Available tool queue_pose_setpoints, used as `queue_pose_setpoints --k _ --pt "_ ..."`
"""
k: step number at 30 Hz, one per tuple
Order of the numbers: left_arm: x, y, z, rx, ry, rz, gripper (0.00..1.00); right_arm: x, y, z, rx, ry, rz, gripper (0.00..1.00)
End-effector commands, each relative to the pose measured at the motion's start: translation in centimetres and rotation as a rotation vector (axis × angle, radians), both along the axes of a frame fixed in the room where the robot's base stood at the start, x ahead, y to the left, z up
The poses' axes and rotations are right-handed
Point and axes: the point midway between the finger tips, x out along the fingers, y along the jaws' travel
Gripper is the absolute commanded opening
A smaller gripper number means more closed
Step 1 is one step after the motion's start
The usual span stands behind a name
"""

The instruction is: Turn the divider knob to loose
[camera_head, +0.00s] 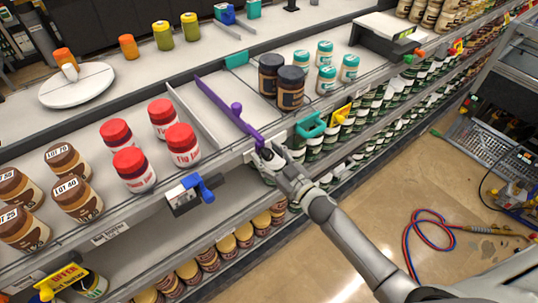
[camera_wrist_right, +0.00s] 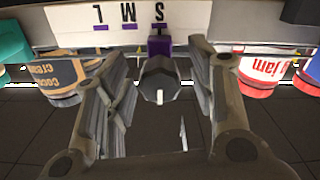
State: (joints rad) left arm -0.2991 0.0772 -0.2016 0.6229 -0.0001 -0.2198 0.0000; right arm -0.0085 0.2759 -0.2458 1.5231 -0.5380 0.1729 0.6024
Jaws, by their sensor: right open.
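The purple divider (camera_head: 215,100) lies across the shelf's upper deck and bears a round purple ball (camera_head: 236,108). Its front end reaches the shelf edge beside my right gripper (camera_head: 266,154). In the wrist view, a purple piece (camera_wrist_right: 160,44) shows at the edge, with a grey faceted knob (camera_wrist_right: 158,78) just below it in the picture. My right gripper (camera_wrist_right: 155,75) is open, with one finger on each side of the knob. Gaps show between fingers and knob; contact is not clear. The knob is hidden behind my gripper in the head view. My left gripper is not in view.
A white scale strip (camera_wrist_right: 110,22) marked S, M, L appears upside down. Red-lidded jam jars (camera_head: 183,144) stand left of the divider, dark jars (camera_head: 290,88) right. A blue clip (camera_head: 195,190) and teal clip (camera_head: 310,125) sit along the front edge.

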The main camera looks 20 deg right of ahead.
Motion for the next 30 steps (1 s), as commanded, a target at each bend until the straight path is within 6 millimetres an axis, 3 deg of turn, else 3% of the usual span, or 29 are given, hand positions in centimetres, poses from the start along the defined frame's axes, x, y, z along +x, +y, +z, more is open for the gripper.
queue_pose_setpoints --k 4,15,30 --pt "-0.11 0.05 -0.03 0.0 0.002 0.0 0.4 -0.01 -0.01 -0.01 0.0 0.0 0.0 0.51" --pt "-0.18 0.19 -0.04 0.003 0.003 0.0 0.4 -0.02 -0.02 0.0 0.0 0.0 0.0 0.04" --pt "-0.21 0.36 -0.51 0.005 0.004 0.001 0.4 -0.02 -0.05 -0.08 -0.138 -0.05 0.0 0.04"
